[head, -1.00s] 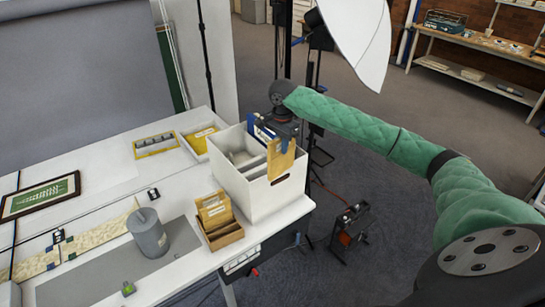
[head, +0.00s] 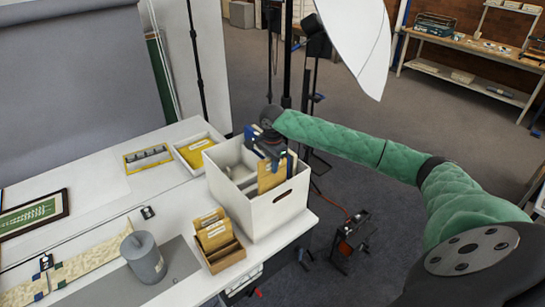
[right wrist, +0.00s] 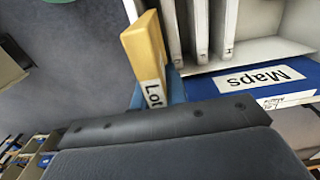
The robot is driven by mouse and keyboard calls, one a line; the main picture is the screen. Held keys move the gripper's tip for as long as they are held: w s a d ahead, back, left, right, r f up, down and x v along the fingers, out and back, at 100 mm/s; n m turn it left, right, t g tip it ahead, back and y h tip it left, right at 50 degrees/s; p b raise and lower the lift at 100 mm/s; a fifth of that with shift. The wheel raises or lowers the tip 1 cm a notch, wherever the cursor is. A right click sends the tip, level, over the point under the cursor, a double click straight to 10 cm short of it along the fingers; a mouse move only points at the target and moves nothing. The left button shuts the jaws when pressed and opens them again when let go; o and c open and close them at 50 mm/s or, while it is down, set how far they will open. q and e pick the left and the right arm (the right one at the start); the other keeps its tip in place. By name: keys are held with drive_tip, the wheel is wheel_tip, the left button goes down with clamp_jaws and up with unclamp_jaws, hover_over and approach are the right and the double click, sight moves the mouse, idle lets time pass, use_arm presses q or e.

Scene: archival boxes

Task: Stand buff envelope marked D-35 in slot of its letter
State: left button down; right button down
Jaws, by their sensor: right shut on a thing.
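My right gripper (head: 271,150) is over the white archival box (head: 268,220), shut on a buff envelope (head: 270,178). The envelope hangs upright, with its lower edge at or behind the box's near wall; I cannot tell whether it is in a slot. In the right wrist view the envelope (right wrist: 145,55) shows a white label starting "Lot"; D-35 is not readable. White dividers (right wrist: 202,25) with small letter tabs stand beside it, and a blue folder marked "Maps" (right wrist: 290,92) lies near. My left gripper is not in view.
A wooden holder (head: 228,258) with buff envelopes stands left of the box. A grey cylinder (head: 143,258) sits on a grey mat. A white tray (head: 218,138) with a yellow item and a yellow-framed tray (head: 147,158) are behind. The box is near the table's right edge.

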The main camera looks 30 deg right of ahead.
sight(273, 177)
wheel_tip(273, 177, down, 6)
drive_tip(key=shift+r, duration=0.15)
drive_tip(key=shift+s+f, duration=0.15)
drive_tip(key=shift+f, duration=0.05)
idle(0.4)
drive_tip(key=c, duration=1.3)
unclamp_jaws()
drive_tip(key=shift+r, duration=0.1)
